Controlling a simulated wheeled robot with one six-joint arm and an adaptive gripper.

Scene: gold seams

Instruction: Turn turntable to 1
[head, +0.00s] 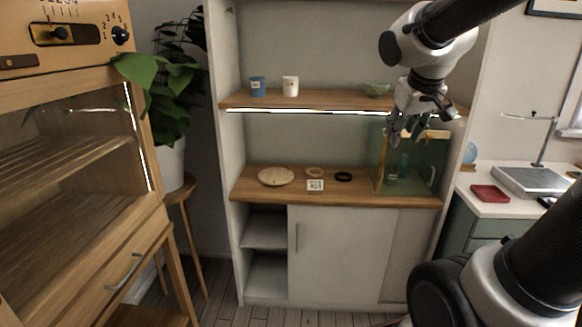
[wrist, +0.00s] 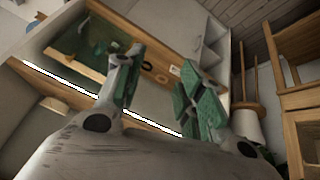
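A round pale wooden disc (head: 276,176), which looks like the turntable, lies on the left part of the lower wooden shelf (head: 335,193). Any numbers or pointer on it are too small to read. My gripper (head: 405,130) is at the upper right, in front of the cabinet near the glass box and well right of the disc. In the wrist view my gripper (wrist: 160,66) shows its two green-padded fingers spread apart with nothing between them. I cannot make out the disc in the wrist view.
On the lower shelf are a small tan ring (head: 314,172), a black ring (head: 344,177), a marked card (head: 315,185) and a green glass box (head: 412,184). A wooden cabinet (head: 75,200) with numbered controls is at left.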

